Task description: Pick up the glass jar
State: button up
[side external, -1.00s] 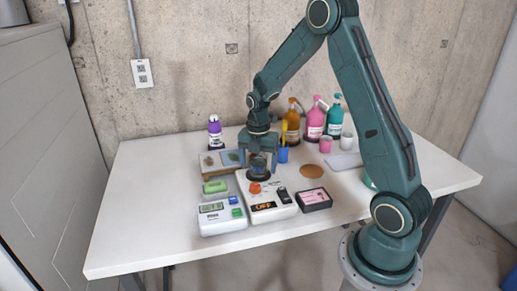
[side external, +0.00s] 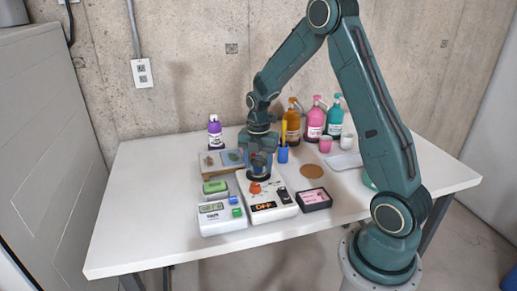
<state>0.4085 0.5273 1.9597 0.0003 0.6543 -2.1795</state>
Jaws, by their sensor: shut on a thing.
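My gripper (side external: 259,163) points down near the middle of the table, over the far end of a white device with an orange knob and an "OFF" label (side external: 267,199). Its jaws are shut on a small clear jar (side external: 259,161), which is mostly hidden between the fingers. A dark round plate (side external: 258,177) shows just below the jar on the device. I cannot tell whether the jar touches this plate.
A blue cup with a yellow item (side external: 283,152) stands close right of my gripper. Several pump bottles (side external: 314,122) stand behind it. A wooden tray (side external: 215,163), a green-topped device (side external: 215,187) and a pink-topped box (side external: 314,199) lie around. The table's left side is clear.

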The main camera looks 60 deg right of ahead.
jog(key=shift+r, duration=0.35)
notch_tip(320, 180, up, 19)
dwell(1.9)
jog(key=shift+r, duration=0.2)
jog(key=shift+w+d, duration=0.1)
dwell(0.6)
jog(key=w+d+f+m, duration=0.1)
jog(key=w+d+f, duration=1.5)
jog(key=shift+d+f, duration=0.15)
jog(key=shift+d, duration=0.15)
jog(key=shift+f, duration=0.1)
jog(key=shift+f, duration=3.9)
